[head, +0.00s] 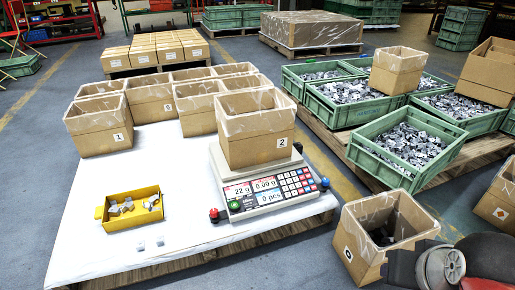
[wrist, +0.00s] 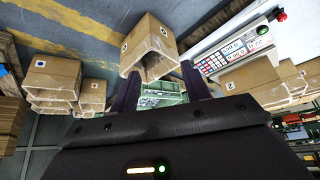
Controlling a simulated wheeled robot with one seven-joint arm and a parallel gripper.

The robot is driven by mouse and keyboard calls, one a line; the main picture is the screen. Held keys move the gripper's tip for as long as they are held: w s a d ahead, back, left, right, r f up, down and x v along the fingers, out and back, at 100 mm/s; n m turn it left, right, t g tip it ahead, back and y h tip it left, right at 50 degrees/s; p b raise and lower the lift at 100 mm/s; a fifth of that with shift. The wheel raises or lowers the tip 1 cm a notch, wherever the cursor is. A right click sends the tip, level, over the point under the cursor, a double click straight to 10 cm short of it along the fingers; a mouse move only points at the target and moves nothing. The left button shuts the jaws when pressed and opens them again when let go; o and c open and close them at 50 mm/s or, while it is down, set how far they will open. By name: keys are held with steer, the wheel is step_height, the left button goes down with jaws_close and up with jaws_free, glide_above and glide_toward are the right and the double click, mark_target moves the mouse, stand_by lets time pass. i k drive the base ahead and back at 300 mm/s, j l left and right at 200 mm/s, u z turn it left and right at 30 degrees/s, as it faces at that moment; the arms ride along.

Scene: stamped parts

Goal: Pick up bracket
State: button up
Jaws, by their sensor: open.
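Small grey metal brackets (head: 127,204) lie in a yellow bin on the white-covered pallet in the head view. Two more small pieces (head: 160,241) lie on the white sheet in front of the bin (head: 135,219). Many grey brackets (head: 408,143) fill the green crates at the right, and some dark grey parts (head: 382,237) lie in the open carton marked 0. My gripper (wrist: 161,72) shows in the wrist view with its two dark fingers apart and nothing seen between them. The carton marked 0 (wrist: 150,42) is beyond the fingertips. The head view does not show my fingers.
A counting scale (head: 268,190) bears the carton marked 2 (head: 256,140). The carton marked 1 (head: 98,130) and several others stand behind it. Green crates (head: 370,158) sit on a pallet at the right. Bare white sheet (head: 80,252) surrounds the yellow bin.

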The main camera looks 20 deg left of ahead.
mark_target(160, 242)
steer(key=u, duration=1.95)
steer(key=i+j+z, duration=0.2)
steer(key=i+j, duration=0.8)
